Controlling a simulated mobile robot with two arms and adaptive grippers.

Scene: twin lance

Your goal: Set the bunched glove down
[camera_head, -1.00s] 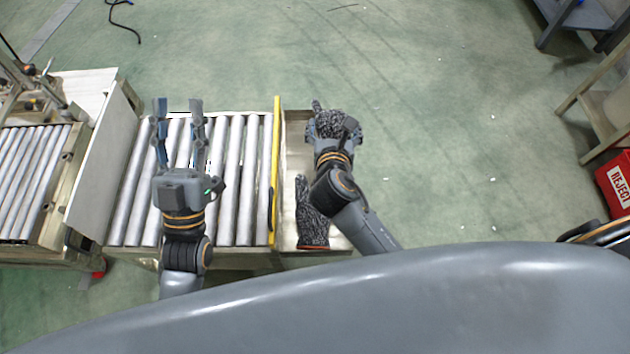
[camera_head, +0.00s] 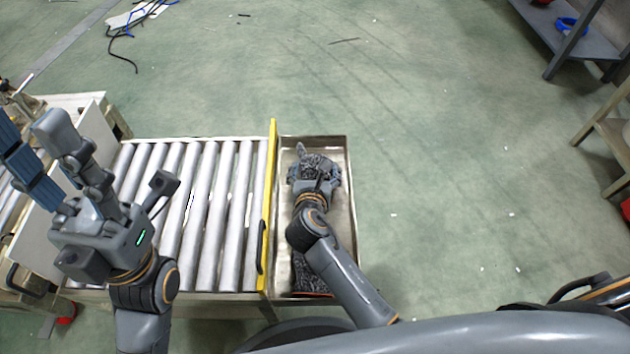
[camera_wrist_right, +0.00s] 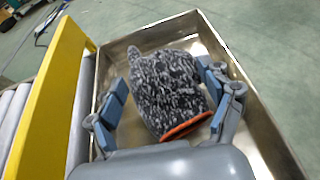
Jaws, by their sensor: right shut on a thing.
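A bunched grey-black speckled knit glove (camera_head: 318,163) with an orange cuff edge is in my right gripper (camera_head: 315,180). In the right wrist view, the glove (camera_wrist_right: 165,88) sits between the two blue-padded fingers (camera_wrist_right: 165,105), its orange cuff towards me. The gripper is shut on it, over or inside a shallow metal tray (camera_head: 349,215); I cannot tell whether the glove touches the tray floor. A second speckled glove (camera_head: 305,275) lies in the near part of the tray, partly hidden by my right arm. My left gripper (camera_head: 35,140) is open and empty, raised at the left.
A yellow rail (camera_head: 267,200) stands along the tray's left side, beside a roller conveyor (camera_head: 205,210). The tray rim also shows in the right wrist view (camera_wrist_right: 245,80). A grey shelf (camera_head: 580,40) stands at the far right.

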